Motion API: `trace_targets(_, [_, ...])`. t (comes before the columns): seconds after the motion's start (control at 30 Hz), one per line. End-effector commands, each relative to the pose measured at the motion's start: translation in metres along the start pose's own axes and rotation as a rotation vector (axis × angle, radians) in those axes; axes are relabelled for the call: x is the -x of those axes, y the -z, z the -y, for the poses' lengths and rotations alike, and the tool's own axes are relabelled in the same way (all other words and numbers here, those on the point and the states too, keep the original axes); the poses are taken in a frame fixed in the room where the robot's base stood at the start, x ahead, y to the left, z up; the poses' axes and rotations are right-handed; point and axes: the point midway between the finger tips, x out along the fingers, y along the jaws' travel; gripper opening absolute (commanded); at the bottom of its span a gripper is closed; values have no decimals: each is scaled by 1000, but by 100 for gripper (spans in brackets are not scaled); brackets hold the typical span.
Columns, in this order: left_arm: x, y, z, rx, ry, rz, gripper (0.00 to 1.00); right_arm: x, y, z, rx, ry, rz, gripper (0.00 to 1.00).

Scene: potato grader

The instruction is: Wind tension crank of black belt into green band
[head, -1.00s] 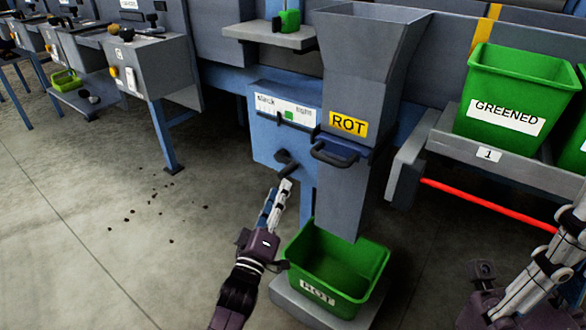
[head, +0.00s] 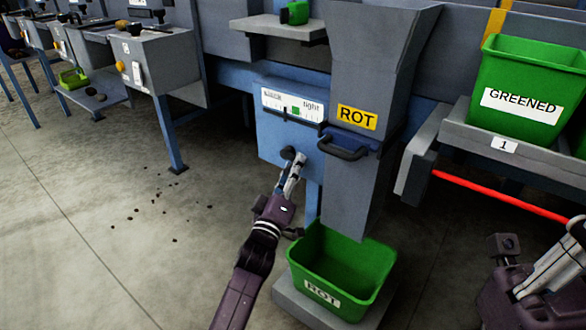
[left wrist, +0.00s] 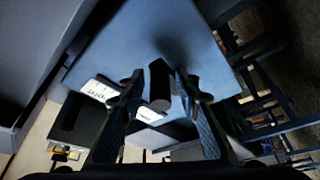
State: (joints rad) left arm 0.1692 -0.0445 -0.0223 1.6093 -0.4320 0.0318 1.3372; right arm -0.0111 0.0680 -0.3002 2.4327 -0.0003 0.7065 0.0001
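The tension crank (head: 288,152) is a dark handle on the front of a blue box (head: 275,138) beside the ROT chute. Above it is a white scale (head: 273,99), marked slack to tight, with a green band (head: 296,111). The pointer is too small to read surely. My left gripper (head: 294,168) is at the crank. In the left wrist view the dark crank handle (left wrist: 160,86) stands between the two fingers, with a gap on each side. The black belt cannot be made out. Part of my right arm shows at the lower right; its fingers are unclear.
The grey ROT chute (head: 358,190) with a dark handle (head: 343,150) stands just right of the crank. A green ROT bin (head: 322,265) is below. A GREENED bin (head: 525,75) sits on a shelf at right. Floor at left is open, with scattered dark bits.

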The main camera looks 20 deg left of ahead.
Motion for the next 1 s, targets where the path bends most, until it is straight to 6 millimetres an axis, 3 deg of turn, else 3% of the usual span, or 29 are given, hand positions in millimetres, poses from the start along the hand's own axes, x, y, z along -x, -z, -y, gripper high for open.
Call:
trace_targets(0.03, [0,0,0,0,0,0,22,0,0,0,0,0,0,0])
trace_targets(0.23, [0,0,-1,0,-2,-1,0,0,0,0,0,0,0,0])
trace_targets(0.67, [-1,1,-2,-25,-18,-3,0,1,0,0,0,0,1,0])
trace_targets(1.0, [1,-3,8,-212,-96,-5,0,0,-1,1,2,8,-8,0])
